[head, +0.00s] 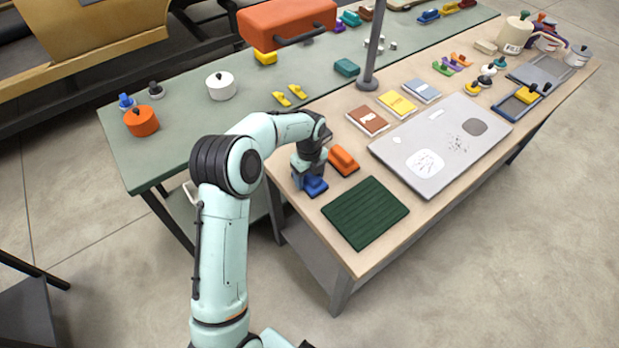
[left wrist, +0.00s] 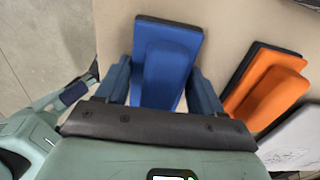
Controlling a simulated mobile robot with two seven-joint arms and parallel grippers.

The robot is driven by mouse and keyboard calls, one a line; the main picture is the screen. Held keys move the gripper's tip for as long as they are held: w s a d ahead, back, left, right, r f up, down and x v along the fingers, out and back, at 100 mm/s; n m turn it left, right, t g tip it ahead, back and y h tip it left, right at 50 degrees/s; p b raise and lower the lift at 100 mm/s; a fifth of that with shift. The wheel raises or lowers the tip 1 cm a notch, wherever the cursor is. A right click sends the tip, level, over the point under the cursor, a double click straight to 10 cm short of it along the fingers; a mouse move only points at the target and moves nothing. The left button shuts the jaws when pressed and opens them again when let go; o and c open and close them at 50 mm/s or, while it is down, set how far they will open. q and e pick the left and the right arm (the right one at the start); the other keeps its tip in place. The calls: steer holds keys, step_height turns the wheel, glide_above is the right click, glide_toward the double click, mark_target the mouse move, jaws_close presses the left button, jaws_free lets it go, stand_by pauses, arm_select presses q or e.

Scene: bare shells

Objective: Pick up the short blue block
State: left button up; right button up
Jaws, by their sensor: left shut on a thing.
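The short blue block (head: 316,187) is at the near left end of the wooden table, beside an orange block. In the left wrist view the blue block (left wrist: 168,60) shows a flat dark-edged base with a raised narrower part on top. My left gripper (head: 309,178) points down over it. Its two blue fingers stand on either side of the raised part, and the gripper is shut on it. The gripper hides part of the block in the head view. Whether the base touches the table I cannot tell. My right gripper is not in view.
The orange block (head: 343,161) is close on the right, with a gap. A dark green ribbed mat (head: 365,213) lies nearer the front edge. A brown booklet (head: 367,121) and a grey board (head: 440,150) lie further right. A green table (head: 180,140) adjoins behind.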

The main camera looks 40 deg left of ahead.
arm_select(q)
step_height(320, 180, up, 20)
steer(key=p, duration=0.2)
steer(key=shift+p, duration=0.3)
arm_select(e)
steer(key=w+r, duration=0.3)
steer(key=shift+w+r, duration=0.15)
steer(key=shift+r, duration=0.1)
arm_select(q)
steer(key=o, duration=0.3)
steer(key=shift+c, duration=0.7)
